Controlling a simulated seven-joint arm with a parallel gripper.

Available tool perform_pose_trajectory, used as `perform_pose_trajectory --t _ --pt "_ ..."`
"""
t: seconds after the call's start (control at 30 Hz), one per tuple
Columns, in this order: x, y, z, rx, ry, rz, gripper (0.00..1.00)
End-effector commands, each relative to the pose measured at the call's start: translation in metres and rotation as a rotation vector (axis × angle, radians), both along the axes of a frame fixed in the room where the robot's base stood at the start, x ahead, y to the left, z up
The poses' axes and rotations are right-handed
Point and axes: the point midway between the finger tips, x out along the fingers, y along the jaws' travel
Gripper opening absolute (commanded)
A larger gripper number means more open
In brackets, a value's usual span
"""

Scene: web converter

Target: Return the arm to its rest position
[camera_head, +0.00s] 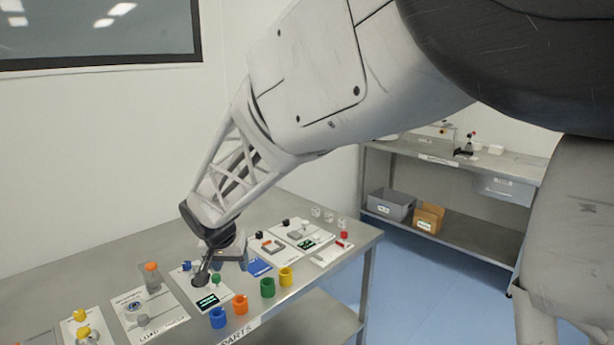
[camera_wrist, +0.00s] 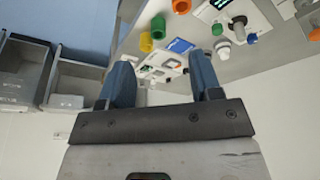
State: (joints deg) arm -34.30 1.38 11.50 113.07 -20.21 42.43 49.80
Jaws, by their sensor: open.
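My gripper (camera_head: 203,272) is low over the steel bench (camera_head: 110,262) in the head view, near a white panel with a small dark screen. In the wrist view my gripper (camera_wrist: 160,85) shows two blue-grey fingers spread apart with nothing between them. The bench's parts show beyond the fingers. My arm reaches from the upper right down to the bench. The head view does not clearly show whether the fingertips touch anything.
Blue (camera_head: 218,317), orange (camera_head: 240,305), green (camera_head: 267,287) and yellow (camera_head: 286,276) cups line the bench's front. A blue card (camera_head: 260,267) lies behind. White panels with knobs stand on both sides. A second bench (camera_head: 490,165) with bins is at the right; blue floor lies between.

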Motion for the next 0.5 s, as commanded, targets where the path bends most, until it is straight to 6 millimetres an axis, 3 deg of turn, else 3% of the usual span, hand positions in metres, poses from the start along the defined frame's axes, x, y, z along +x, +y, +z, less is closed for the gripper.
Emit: perform_pose_trajectory --t 0.1,0.5 --pt "-0.01 -0.042 0.016 -0.001 0.008 -0.009 0.58" --pt "-0.065 -0.164 0.053 -0.004 0.042 -0.015 0.58"
